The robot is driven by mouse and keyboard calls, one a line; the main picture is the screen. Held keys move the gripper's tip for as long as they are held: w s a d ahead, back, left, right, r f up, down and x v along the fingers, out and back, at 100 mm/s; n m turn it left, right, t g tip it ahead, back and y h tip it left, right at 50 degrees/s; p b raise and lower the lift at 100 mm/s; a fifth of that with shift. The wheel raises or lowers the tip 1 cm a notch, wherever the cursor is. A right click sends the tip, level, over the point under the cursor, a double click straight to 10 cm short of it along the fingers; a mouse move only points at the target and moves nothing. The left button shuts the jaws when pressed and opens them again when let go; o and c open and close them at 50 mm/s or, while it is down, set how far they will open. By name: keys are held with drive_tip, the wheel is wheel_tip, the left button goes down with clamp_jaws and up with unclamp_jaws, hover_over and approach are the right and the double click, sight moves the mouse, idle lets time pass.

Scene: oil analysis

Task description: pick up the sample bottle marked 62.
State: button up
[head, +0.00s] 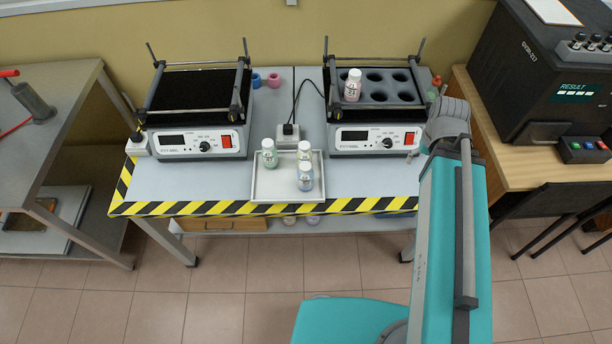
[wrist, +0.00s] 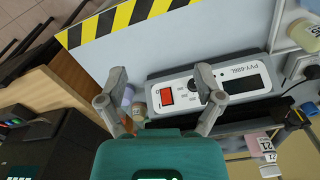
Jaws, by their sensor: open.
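Small white-capped sample bottles show in the head view. A green-tinted one (head: 269,155), a white-capped one behind (head: 304,152) and a bluish one (head: 305,178) stand in a tray (head: 284,203). A pinkish one (head: 352,87) stands in the holed rack of the right shaker. I cannot read 62 on any bottle. In the wrist view a bottle with numbered labels (wrist: 265,148) is at lower right, and part of another (wrist: 304,36) is at upper right.
The right shaker (head: 375,139) and the left shaker (head: 197,142) have upright posts and bars. Small containers (wrist: 130,100) show near one finger. A dark analyser (head: 545,75) stands on the wooden desk at right. The bench front has a striped edge (head: 180,209).

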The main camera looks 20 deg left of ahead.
idle(0.4)
drive_tip(key=c, duration=0.4)
drive_tip(key=shift+d, duration=0.1)
